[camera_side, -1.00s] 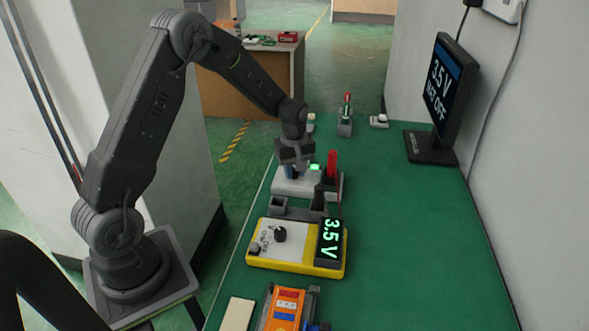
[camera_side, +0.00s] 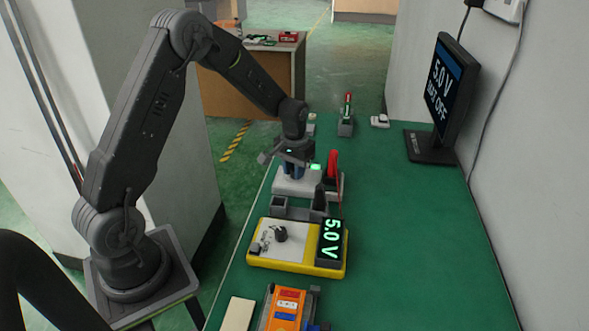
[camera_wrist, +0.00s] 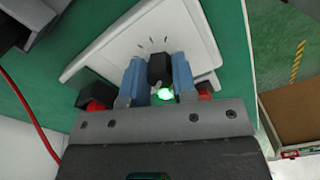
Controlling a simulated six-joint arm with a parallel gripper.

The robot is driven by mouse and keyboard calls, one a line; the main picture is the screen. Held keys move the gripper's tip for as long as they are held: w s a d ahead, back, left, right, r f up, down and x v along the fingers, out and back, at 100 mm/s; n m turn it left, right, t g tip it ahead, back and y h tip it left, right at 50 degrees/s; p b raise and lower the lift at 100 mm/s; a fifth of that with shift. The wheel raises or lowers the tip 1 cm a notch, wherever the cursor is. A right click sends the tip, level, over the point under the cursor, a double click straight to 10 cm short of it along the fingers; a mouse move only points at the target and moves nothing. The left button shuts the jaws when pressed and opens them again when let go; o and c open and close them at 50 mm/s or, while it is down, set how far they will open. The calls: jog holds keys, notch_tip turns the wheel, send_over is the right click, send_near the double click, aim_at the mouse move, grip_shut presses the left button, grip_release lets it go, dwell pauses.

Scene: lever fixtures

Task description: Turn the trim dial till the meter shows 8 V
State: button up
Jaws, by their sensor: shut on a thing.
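The trim dial is a black knob (camera_wrist: 160,68) on a white panel box (camera_wrist: 112,50) with tick marks around it. My gripper (camera_wrist: 158,82) is shut on the dial, one blue finger on each side. In the side view my gripper (camera_side: 292,170) points down onto the white box (camera_side: 296,187) and hides the dial. The yellow meter (camera_side: 270,262) has a black display (camera_side: 331,243) that reads 5.0 V. The monitor (camera_side: 445,90) also shows 5.0 V, with a second line that seems to end in OFF.
Grey blocks (camera_side: 290,208) lie between the box and the meter. An orange device (camera_side: 287,308) sits at the front. The green bench (camera_side: 415,240) is clear at right.

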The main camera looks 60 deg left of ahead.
jog(key=m, duration=1.2)
jog(key=shift+a+m, duration=0.15)
jog(key=shift+m, duration=0.25)
jog(key=m, duration=0.6)
jog(key=shift+w, duration=0.1)
jog(key=m, duration=0.6)
jog(key=shift+w+m, duration=0.1)
jog(key=shift+m, duration=0.3)
jog(key=o, duration=0.9)
